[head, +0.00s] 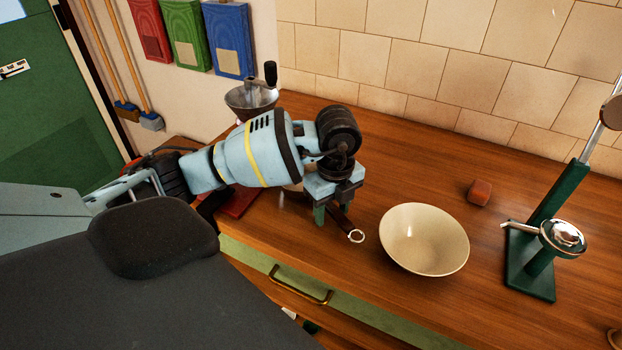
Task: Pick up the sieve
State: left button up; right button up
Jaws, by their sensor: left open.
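What looks like the sieve lies on the wooden counter, mostly hidden under my left gripper. My right gripper is out of view.
A cream bowl (425,239) stands just right of the handle. Behind it is a small red-brown block (480,192). A green stand with a metal cup (540,230) is at the right. A metal hopper with a crank (252,98) rises behind my left arm. The tiled wall (430,60) bounds the back.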

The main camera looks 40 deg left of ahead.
pick_arm(q)
jog(key=shift+c, duration=0.2)
jog(key=c, duration=1)
jog(key=shift+r, duration=0.1)
jog(key=shift+r, duration=0.55)
notch_tip(320, 180, up, 2)
jog(key=shift+r, duration=0.25)
jog(key=s+d, duration=0.4)
jog(key=s, duration=1.3)
jog(key=shift+s+f, duration=0.15)
jog(key=shift+s, duration=0.1)
jog(key=shift+d, duration=0.15)
